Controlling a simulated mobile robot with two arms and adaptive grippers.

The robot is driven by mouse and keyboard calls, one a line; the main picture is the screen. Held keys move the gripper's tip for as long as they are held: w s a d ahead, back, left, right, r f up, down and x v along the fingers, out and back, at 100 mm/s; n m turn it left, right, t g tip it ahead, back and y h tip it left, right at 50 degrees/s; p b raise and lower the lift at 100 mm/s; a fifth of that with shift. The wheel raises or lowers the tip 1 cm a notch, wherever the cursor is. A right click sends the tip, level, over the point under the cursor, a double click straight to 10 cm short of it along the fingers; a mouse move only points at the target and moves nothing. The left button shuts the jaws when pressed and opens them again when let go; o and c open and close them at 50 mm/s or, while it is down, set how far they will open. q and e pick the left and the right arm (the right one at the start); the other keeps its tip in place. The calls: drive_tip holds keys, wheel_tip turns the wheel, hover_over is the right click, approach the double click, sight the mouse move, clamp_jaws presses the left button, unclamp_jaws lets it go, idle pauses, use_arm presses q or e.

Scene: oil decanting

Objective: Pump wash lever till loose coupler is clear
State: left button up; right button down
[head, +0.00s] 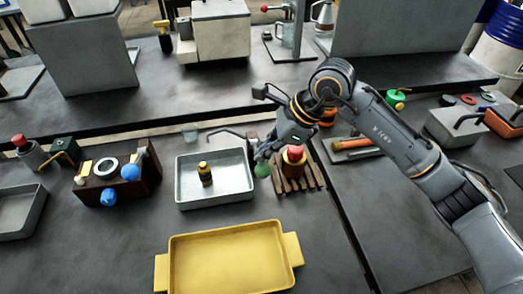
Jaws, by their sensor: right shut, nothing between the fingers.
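A small dark coupler with a yellow band (205,174) stands upright in a grey wash tray (184,190). A thin bent spout (226,132) reaches over the tray's back edge. A green ball knob (263,170), which looks like the wash lever's end, is at the tray's right side. My right gripper (265,154) is shut and empty, pointing down just above or against the knob; I cannot tell if they touch. The rest of the lever is hidden. Whether the coupler's surface is clean is too small to tell. My left gripper is out of view.
A red-topped copper-coloured part (294,160) stands on a wooden slatted rack (311,181) close right of my gripper. A yellow tray (230,262) lies in front. A brown box with blue knobs (118,174) is at left. Bench space between box and wash tray is clear.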

drive_tip(key=shift+w+a+r+p, duration=0.1)
drive_tip(key=shift+w+r+p, duration=0.25)
drive_tip(key=shift+r, duration=0.45)
drive_tip(key=shift+w+a+r+p, duration=0.1)
drive_tip(key=shift+w+r, duration=0.3)
drive_tip(key=shift+r, duration=0.4)
drive_tip(key=shift+w+a+r+p, duration=0.1)
drive_tip(key=shift+w+r+p, duration=0.25)
drive_tip(key=shift+r, duration=0.4)
drive_tip(key=shift+w+r+p, duration=0.25)
drive_tip(key=shift+w+r, duration=0.1)
drive_tip(key=shift+r, duration=0.45)
drive_tip(key=shift+w+a+r+p, duration=0.1)
drive_tip(key=shift+w+r+p, duration=0.25)
drive_tip(key=shift+r, duration=0.4)
